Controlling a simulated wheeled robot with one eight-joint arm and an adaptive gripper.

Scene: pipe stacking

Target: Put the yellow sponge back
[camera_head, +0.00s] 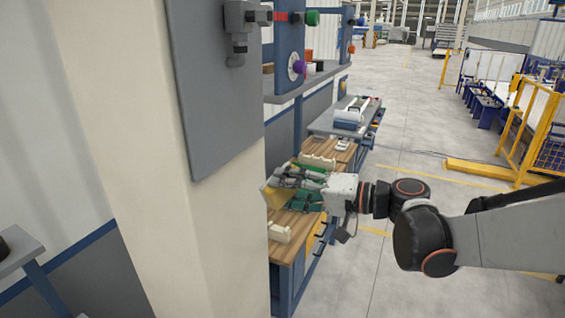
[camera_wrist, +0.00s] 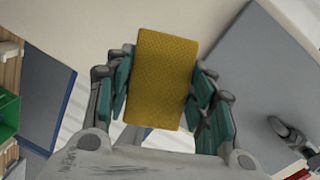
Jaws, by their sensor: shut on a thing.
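The yellow sponge (camera_wrist: 163,75) is a flat rectangular block, seen broadside in the wrist view. My gripper (camera_wrist: 160,95) is shut on it, with the green finger pads against its left and right sides. In the head view, my gripper (camera_head: 290,182) is over the wooden workbench, and the sponge (camera_head: 272,197) shows at its tip, close to the edge of the pale column. Part of the sponge and of the bench behind the column cannot be seen.
A pale column (camera_head: 150,150) with a grey panel (camera_head: 222,90) stands left of my gripper. The wooden workbench (camera_head: 288,247) carries cream blocks (camera_head: 318,161) and green items. A grey cart (camera_head: 325,122) stands beyond. Open floor (camera_head: 420,130) lies to the right.

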